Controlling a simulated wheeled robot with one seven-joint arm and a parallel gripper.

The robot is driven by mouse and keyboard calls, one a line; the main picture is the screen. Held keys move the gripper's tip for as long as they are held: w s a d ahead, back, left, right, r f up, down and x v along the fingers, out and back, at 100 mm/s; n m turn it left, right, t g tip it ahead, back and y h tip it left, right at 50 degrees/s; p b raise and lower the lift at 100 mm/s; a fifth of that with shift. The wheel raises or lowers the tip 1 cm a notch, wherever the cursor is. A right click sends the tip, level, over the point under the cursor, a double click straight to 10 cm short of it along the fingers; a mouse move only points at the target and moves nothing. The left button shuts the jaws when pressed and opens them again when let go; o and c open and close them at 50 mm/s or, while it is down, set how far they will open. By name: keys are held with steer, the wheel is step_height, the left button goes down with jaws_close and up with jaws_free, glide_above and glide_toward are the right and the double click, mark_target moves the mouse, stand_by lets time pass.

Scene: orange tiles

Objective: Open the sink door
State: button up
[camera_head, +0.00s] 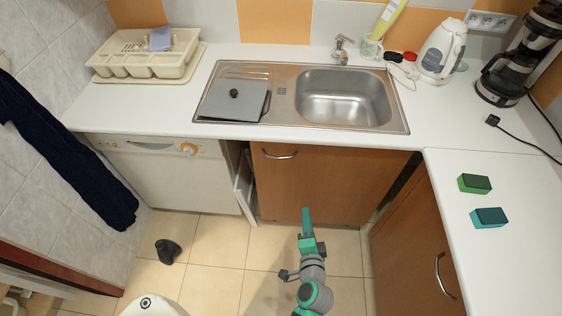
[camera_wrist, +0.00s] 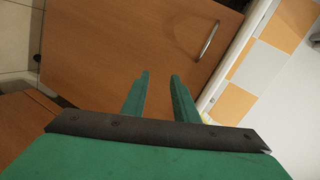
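The sink door (camera_head: 318,186) is a brown wooden cabinet front below the steel sink (camera_head: 345,98). It looks closed, with a metal bar handle (camera_head: 280,155) near its upper left. My gripper (camera_head: 306,214) is in front of the lower part of the door, below and right of the handle. In the wrist view the door (camera_wrist: 130,45) fills much of the picture, with the handle (camera_wrist: 208,40) at upper right, ahead of the fingers. My gripper (camera_wrist: 160,78) has its two green fingers apart with nothing between them. The fingers are clear of the handle.
A white dishwasher (camera_head: 165,170) stands left of the door, with a narrow open gap (camera_head: 243,185) between. Another brown cabinet (camera_head: 415,245) with a handle stands at right. A dark object (camera_head: 168,251) lies on the tiled floor. Floor between is clear.

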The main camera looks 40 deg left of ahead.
steer(key=w+a+r+g+y, duration=0.1)
steer(key=w+a+r+y, duration=0.1)
steer(key=w+a, duration=0.3)
steer(key=w+a+r+g+y, duration=0.1)
steer(key=w+a, duration=0.5)
steer(key=a, duration=0.8)
steer(key=shift+w+r+y, duration=0.25)
steer(key=shift+r+y, duration=0.4)
steer(key=shift+y, duration=0.25)
jaws_close()
steer(key=shift+d, duration=0.1)
